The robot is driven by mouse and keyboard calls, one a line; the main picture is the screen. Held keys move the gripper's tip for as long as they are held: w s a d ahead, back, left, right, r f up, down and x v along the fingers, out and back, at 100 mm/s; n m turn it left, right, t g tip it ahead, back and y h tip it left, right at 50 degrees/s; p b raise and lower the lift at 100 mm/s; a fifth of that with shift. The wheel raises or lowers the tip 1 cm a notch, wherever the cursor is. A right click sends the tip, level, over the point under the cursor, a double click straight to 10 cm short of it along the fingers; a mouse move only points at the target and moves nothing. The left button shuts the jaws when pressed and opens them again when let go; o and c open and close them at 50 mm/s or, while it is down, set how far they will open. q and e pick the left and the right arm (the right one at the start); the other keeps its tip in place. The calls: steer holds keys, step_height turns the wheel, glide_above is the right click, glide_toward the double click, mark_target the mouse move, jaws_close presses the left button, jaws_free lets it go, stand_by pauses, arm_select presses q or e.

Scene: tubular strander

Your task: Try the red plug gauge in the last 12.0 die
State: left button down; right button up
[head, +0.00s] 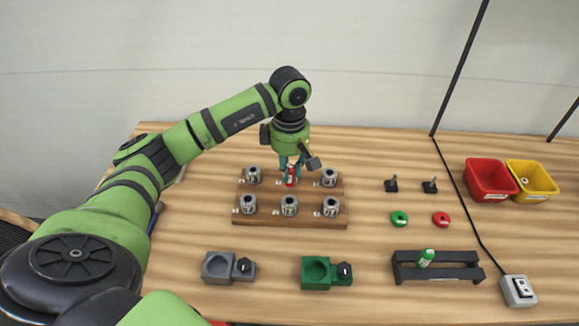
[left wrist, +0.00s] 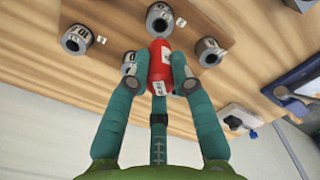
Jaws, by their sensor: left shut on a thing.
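My left gripper (head: 291,172) is shut on the red plug gauge (head: 291,179), which stands roughly upright over the back middle of the wooden die board (head: 268,223). In the left wrist view the red gauge (left wrist: 160,68) sits between the fingers (left wrist: 163,84). A grey die (left wrist: 129,62) shows partly behind the gauge and a finger. I cannot tell whether the gauge's tip is inside a die. Other grey dies stand on the board: back left (head: 254,175), back right (head: 329,178), front left (head: 248,205), front middle (head: 289,206) and front right (head: 331,207). Their labels are hard to read.
A black rack (head: 437,273) holds a green plug gauge (head: 425,258). Grey (head: 217,267) and green (head: 316,273) fixtures stand in front. Green (head: 399,218) and red (head: 441,218) rings lie right. Red (head: 490,180) and yellow (head: 531,181) bins stand far right. A cable crosses the right side.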

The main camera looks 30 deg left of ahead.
mark_target(289, 184)
arm_select(q)
steer(key=shift+f+b, duration=1.75)
steer(key=shift+f, duration=0.45)
steer(key=shift+b, duration=0.45)
steer(key=shift+f+b, duration=0.5)
steer(key=shift+s, duration=0.1)
stand_by(0.9)
steer(key=shift+r, duration=0.15)
steer(key=shift+r, duration=0.35)
stand_by(2.0)
steer(key=shift+f+b, duration=0.5)
steer(key=shift+b, duration=0.1)
stand_by(0.8)
